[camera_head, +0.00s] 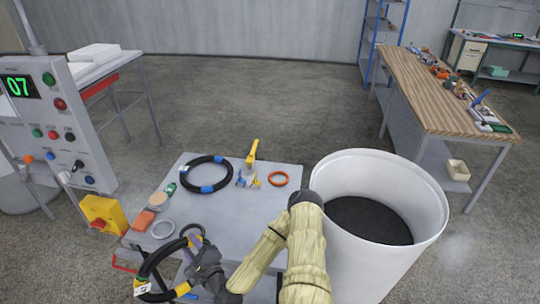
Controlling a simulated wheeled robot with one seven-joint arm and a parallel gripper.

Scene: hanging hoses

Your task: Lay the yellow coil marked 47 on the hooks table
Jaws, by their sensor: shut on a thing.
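My gripper (197,252) is shut on a black coil (147,268) at the lower left. The mark on the tag is too small to read. The coil hangs tilted over the near left edge of a grey table (240,213). I cannot tell whether it touches the table. My gripper and arm hide part of the coil and the table's near side. No hooks are clearly visible, so I cannot tell if this is the hooks table.
A control panel (55,130) stands left. A wooden workbench (425,95) is farther right.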

